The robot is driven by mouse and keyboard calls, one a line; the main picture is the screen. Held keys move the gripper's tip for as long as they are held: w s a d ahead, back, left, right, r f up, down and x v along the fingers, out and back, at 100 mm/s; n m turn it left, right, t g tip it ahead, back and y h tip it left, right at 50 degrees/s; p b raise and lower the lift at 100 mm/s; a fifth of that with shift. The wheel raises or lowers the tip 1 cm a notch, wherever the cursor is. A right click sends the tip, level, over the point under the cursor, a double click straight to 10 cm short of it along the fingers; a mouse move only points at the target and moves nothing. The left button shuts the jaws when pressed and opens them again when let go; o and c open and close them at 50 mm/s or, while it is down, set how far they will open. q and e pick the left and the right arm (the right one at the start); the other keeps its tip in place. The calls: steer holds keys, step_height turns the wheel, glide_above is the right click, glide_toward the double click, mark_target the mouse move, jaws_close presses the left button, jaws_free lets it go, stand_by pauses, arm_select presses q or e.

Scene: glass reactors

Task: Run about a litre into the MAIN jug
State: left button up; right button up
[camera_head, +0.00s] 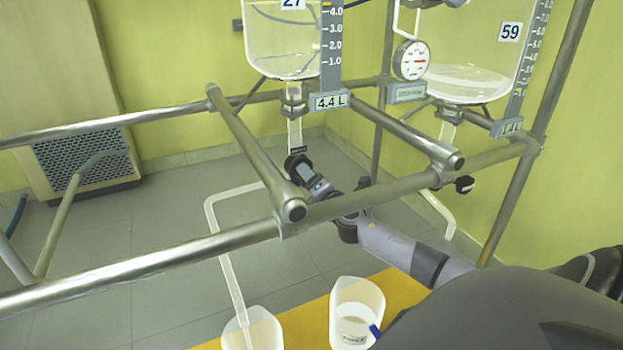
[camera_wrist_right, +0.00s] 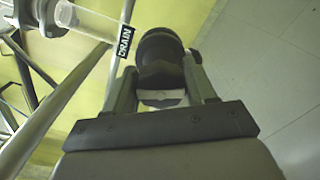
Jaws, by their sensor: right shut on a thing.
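My right gripper (camera_head: 304,174) reaches in below the left glass reactor, marked 27 (camera_head: 283,58). The reactor's readout (camera_head: 330,102) shows 4.4 L. A pale drain tube (camera_head: 228,262) runs from the valve down to a white jug (camera_head: 262,336) at the bottom edge. A second jug (camera_head: 372,296) stands to its right, with a label too small to read and a blue mark. I cannot tell which jug is MAIN. My left gripper is not in view.
A second reactor, marked 59 (camera_head: 468,84), hangs at the right with its own outlet tube (camera_head: 437,212). Metal frame bars (camera_head: 150,264) cross in front of my right gripper. The jugs stand on a yellow mat (camera_head: 308,318). A vented cabinet (camera_head: 85,160) stands at the left.

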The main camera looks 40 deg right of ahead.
stand_by(0.4)
steer(key=o, duration=1)
steer(key=shift+p+v, duration=0.8)
steer(key=shift+v, duration=2.75)
